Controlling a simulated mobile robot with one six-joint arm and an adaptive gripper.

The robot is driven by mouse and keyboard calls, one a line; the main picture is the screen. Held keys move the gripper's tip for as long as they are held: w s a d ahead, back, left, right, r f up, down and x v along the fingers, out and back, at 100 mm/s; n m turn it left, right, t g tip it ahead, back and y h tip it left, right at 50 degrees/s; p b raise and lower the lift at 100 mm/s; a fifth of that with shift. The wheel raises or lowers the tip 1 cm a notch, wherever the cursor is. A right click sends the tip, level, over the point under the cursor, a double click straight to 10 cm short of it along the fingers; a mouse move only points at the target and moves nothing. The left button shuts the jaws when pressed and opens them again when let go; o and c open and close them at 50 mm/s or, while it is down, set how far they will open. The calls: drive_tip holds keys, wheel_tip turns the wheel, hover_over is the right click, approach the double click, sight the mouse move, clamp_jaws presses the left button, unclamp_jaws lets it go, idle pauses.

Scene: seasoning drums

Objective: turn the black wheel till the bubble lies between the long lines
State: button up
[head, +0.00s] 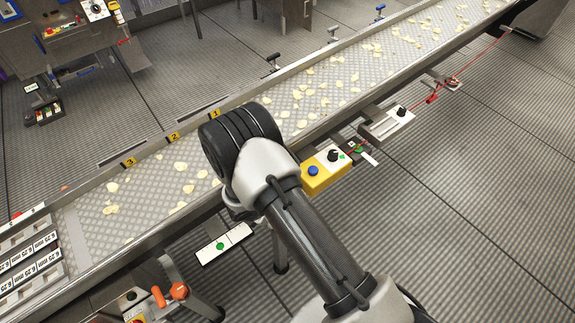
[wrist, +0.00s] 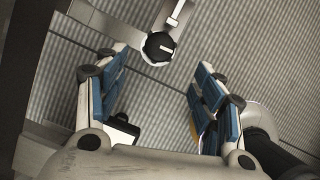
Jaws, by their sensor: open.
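The black wheel (wrist: 158,47) shows in the wrist view, round and dark with a pale mark on its face. It sits at the end of a grey bracket. A narrow white strip with dark marks (wrist: 180,12) lies just beyond it, cut by the top edge; I cannot make out a bubble or long lines on it. My gripper (wrist: 158,68) is open, with blue-padded fingers left and right. The wheel is ahead of the fingertips, around the middle of the gap, and nothing is held.
A conveyor (head: 310,95) with pale chips runs diagonally past my arm. A yellow box with a blue button (head: 320,178) is on its near side. A white plate with a green spot (head: 222,245) is left of my arm. Open floor (head: 460,200) lies to the right.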

drive_tip(key=p+v, duration=0.2)
drive_tip(key=v, duration=0.5)
drive_tip(key=w+d+r+m+b, duration=0.1)
drive_tip(key=d+r+m, duration=0.3)
drive_tip(key=r, duration=0.5)
drive_tip(key=w+d+r+m+b, duration=0.1)
drive_tip(key=d+r+m, duration=0.3)
drive_tip(key=r, duration=0.4)
drive_tip(key=shift+w+r+m+h, duration=0.3)
drive_tip(key=shift+w+r+h, duration=0.1)
drive_tip(key=shift+w, duration=0.4)
drive_tip(key=shift+d, duration=0.1)
